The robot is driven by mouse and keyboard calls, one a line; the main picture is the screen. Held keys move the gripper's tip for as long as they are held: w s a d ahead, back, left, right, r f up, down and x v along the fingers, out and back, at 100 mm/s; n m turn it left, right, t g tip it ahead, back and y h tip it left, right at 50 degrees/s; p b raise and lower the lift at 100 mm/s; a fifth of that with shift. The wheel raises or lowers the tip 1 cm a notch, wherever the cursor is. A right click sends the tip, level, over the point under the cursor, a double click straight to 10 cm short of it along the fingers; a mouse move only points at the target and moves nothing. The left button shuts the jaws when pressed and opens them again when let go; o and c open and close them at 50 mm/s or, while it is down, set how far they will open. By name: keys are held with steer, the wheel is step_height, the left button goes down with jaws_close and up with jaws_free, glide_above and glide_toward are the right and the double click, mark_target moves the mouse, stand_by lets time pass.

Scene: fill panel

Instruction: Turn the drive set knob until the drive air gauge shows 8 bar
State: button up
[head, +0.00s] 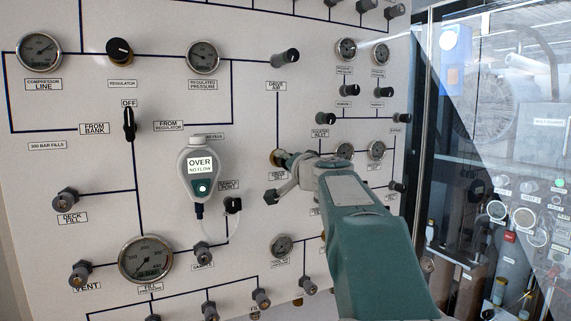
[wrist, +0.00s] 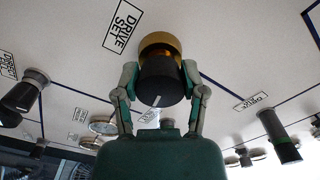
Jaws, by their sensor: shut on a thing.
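The drive set knob (wrist: 158,85) is black with a brass collar and a pale pointer mark; in the wrist view its DRIVE SET label (wrist: 123,27) is beside it. My gripper (wrist: 160,92) is shut on the knob, one finger on each side. In the head view my gripper (head: 287,168) reaches the panel from the right and covers most of the knob, leaving its brass collar (head: 276,157) visible. Small gauges (head: 376,150) stand right of the gripper. I cannot tell which is the drive air gauge, and their readings are too small to make out.
A DRIVE AIR label (head: 278,86) sits under a grey valve knob (head: 285,57). A hanging meter (head: 200,170) reads OVER, NO FLOW, left of my gripper. A large fill pressure gauge (head: 145,259) is lower left. Other valve knobs surround the gripper; a glazed door (head: 480,120) is at right.

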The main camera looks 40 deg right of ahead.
steer(key=m, duration=0.5)
steer(key=shift+f+m, duration=0.1)
steer(key=shift+m, duration=0.2)
stand_by(0.4)
steer(key=o, duration=1.1)
steer(key=shift+o, duration=0.2)
steer(key=shift+d, duration=0.1)
steer(key=v, duration=1.2)
stand_by(0.9)
